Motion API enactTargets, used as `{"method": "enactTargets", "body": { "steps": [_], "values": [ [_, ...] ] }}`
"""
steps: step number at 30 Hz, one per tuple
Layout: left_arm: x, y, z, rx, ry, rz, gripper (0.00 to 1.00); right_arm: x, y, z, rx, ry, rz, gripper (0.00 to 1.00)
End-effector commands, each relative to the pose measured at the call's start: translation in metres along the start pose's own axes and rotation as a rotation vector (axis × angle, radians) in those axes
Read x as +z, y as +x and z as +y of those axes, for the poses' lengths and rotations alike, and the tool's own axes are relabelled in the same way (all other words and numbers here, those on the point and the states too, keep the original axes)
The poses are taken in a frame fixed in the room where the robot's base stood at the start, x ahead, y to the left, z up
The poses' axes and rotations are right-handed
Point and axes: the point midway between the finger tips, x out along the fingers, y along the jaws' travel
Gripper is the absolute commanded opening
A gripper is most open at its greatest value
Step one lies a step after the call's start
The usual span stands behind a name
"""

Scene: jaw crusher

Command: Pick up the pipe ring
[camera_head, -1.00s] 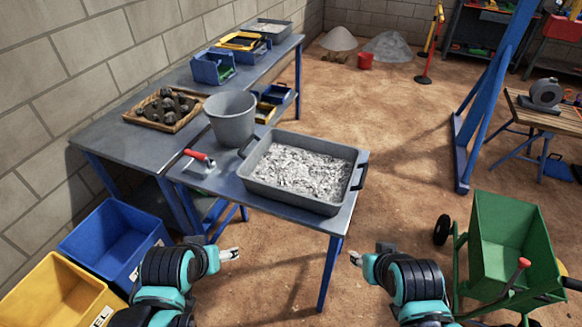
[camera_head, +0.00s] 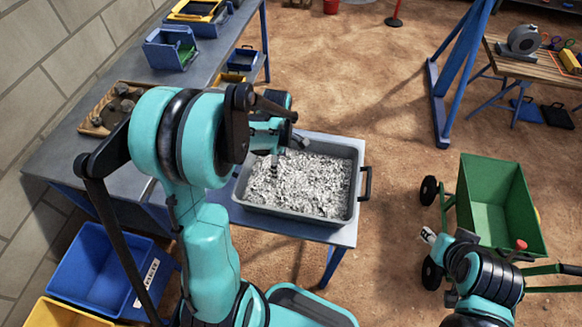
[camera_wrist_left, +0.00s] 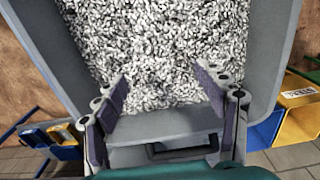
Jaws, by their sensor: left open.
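I cannot make out a pipe ring in either view. A grey tray (camera_head: 361,160) full of pale grey chips (camera_head: 318,185) stands on the blue-legged table; the chips also fill the top of the left wrist view (camera_wrist_left: 160,40). My left gripper (camera_head: 287,156) is above the left part of the tray, partly hidden by my arm. In the left wrist view its two fingers (camera_wrist_left: 163,84) are spread apart with nothing between them. My right gripper (camera_head: 427,236) is low beside the green cart, away from the tray; its fingers are too small to judge.
A wooden tray of dark lumps (camera_head: 97,121) and a blue bin (camera_head: 157,52) are on the bench. A blue crate (camera_head: 85,275) stands on the floor at left. A green cart (camera_head: 490,195) stands at right. Open dirt floor lies between table and cart.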

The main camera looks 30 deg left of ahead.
Motion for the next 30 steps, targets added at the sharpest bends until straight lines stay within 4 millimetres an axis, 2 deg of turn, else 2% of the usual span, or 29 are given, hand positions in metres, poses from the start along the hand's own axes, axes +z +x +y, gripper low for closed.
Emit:
{"method": "enactTargets", "body": {
  "steps": [3, 8, 16, 24, 30],
  "values": [
    [0.000, 0.017, 0.000, 0.000, -0.002, 0.000, 0.71, 0.005, 0.006, 0.000, 0.000, 0.000, 0.000, 0.40],
    [-0.001, 0.030, -0.001, 0.001, 0.000, 0.000, 0.71, 0.008, 0.011, 0.000, 0.000, 0.000, 0.000, 0.40],
    [-0.002, 0.070, -0.006, 0.001, 0.002, 0.000, 0.71, 0.020, 0.027, 0.000, 0.000, 0.000, 0.000, 0.40],
    [-0.002, 0.073, -0.006, 0.001, 0.002, 0.000, 0.71, 0.019, 0.027, 0.000, 0.000, 0.000, 0.000, 0.40],
    [-0.002, 0.073, -0.006, 0.001, 0.002, 0.000, 0.18, 0.019, 0.027, 0.000, 0.000, 0.000, 0.000, 0.40]
  ]
}}
